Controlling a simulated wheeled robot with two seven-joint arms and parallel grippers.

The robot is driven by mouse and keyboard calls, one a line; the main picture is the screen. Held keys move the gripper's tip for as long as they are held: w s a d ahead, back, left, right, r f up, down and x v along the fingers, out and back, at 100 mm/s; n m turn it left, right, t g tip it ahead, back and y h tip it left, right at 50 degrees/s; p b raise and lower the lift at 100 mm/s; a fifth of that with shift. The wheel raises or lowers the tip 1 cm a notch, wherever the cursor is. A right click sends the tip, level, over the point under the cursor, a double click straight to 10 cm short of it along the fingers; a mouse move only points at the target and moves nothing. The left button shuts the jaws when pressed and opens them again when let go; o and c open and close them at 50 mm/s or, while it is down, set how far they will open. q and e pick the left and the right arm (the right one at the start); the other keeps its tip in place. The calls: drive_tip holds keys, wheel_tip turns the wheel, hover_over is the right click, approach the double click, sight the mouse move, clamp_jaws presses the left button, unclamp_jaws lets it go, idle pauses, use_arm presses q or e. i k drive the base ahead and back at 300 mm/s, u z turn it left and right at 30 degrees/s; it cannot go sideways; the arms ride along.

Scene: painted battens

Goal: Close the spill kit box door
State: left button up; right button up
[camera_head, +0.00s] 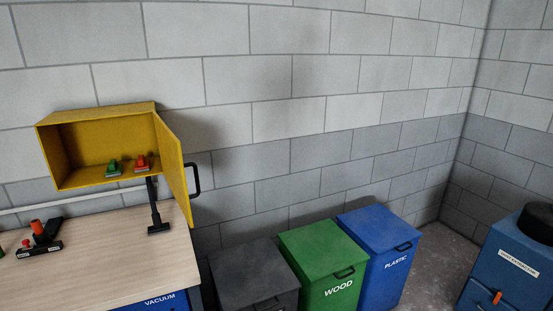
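The yellow spill kit box (95,113) is fixed on the block wall at the left, above a wooden worktop. Its door (173,165) is hinged on the box's right side and stands wide open, swung out from the wall. A black handle (196,179) sits on the door's outer face, to the right. Inside the box are a green item (114,167) and a red item (141,162), both on the box floor. Neither of my grippers shows in the head view.
The worktop (110,255) below holds black tools (40,238) at its left and a black nozzle (156,220) near the door. Dark grey (250,272), green (320,250) and blue (378,230) bins stand to the right. A blue machine (510,262) stands at far right.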

sight(174, 166)
drive_tip(key=z, duration=1.15)
drive_tip(key=i, duration=1.6)
drive_tip(key=u, duration=3.1)
drive_tip(key=i, duration=0.5)
drive_tip(key=u, duration=0.35)
drive_tip(key=k, duration=0.15)
drive_tip(key=z, duration=0.75)
